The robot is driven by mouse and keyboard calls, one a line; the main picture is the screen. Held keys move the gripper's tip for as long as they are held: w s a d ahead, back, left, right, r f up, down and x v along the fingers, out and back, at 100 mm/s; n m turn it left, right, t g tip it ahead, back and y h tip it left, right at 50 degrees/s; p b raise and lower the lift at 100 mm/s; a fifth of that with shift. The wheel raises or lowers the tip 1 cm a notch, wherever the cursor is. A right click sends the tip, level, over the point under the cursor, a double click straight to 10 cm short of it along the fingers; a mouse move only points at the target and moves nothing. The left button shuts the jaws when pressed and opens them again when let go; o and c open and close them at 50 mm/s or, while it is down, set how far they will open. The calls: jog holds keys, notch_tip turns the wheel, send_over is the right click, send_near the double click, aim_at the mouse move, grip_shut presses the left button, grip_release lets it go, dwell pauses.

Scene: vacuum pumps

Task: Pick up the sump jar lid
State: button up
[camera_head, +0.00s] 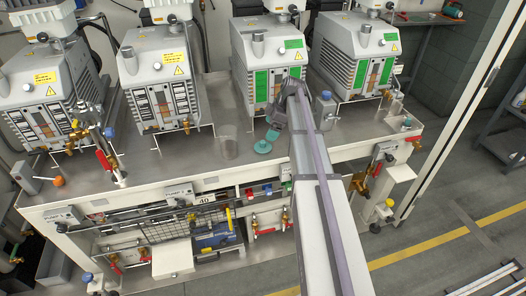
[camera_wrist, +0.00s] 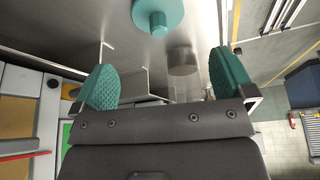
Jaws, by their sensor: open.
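The sump jar lid (camera_head: 262,147) is a teal disc with a raised knob. It lies on the grey metal bench top in front of the pumps. In the wrist view the lid (camera_wrist: 158,14) is at the top edge, partly cut off, beyond the fingertips. My gripper (camera_head: 274,126) is close to the lid in the head view, partly hidden by my arm. In the wrist view my gripper (camera_wrist: 163,60) is open, with its two teal ridged fingers wide apart and nothing between them.
A clear jar (camera_head: 229,147) stands on the bench left of the lid. Several grey vacuum pumps (camera_head: 268,60) line the back. Bare bench (camera_head: 200,155) lies left of the jar.

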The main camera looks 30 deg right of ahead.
aim_at(264, 141)
jog(key=b+x, duration=0.2)
jog(key=x, duration=0.1)
jog(key=shift+f, duration=0.4)
jog(key=shift+a+r, duration=0.1)
jog(key=shift+r, duration=0.05)
jog(key=b+x, duration=0.4)
jog(key=x, duration=0.1)
jog(key=shift+f+b, duration=0.2)
jog(key=shift+b, duration=0.1)
jog(key=shift+r, duration=0.2)
jog(key=shift+c, duration=0.2)
jog(key=c, duration=0.9)
jog(key=shift+o, duration=0.2)
notch_tip(264, 141, up, 10)
jog(key=p, duration=1.1)
jog(key=shift+r, duration=0.25)
